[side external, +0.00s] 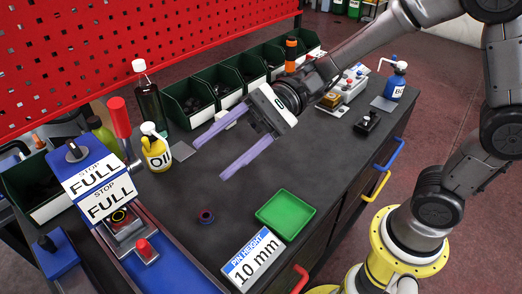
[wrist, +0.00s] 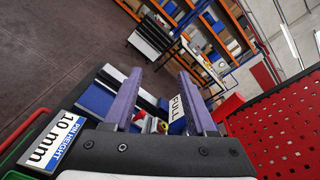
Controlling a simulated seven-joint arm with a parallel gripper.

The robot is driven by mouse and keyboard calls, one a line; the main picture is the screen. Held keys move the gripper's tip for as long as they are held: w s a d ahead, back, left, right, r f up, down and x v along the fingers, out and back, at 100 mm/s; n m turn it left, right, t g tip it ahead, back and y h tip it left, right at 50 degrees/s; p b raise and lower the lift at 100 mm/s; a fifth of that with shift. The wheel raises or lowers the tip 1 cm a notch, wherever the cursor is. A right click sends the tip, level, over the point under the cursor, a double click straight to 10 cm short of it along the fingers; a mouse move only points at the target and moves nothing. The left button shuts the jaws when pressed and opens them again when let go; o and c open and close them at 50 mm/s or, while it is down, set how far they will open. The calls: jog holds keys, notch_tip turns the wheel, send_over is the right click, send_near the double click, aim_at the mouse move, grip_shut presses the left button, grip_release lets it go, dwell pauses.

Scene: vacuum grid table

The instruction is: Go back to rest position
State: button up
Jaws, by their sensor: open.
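My gripper (side external: 211,161) hangs in the air above the middle of the dark workbench (side external: 325,160), in the side external view. Its two purple fingers are spread wide apart, with nothing between them, and point left and slightly down. In the wrist view, my gripper (wrist: 159,74) shows both fingers apart from behind, aimed toward the far room. No object touches the fingers.
A green tray (side external: 285,214) and a "PIN HEIGHT 10 mm" sign (side external: 252,259) lie at the front. A yellow oil bottle (side external: 156,150), a "STOP FULL" box (side external: 95,185) and a red perforated panel (side external: 130,55) are left. Green bins (side external: 187,101) line the back.

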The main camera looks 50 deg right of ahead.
jog(key=s+d+f+n+t+h, duration=0.35)
jog(key=s+d+n+h, duration=0.45)
jog(key=s+d+h, duration=0.6)
jog(key=w+d+f+n+t+h, duration=0.1)
jog(key=w+d+n+t+h, duration=0.1)
jog(key=d, duration=0.9)
jog(key=shift+d+f+h, duration=0.25)
jog(key=shift+f+h, duration=0.15)
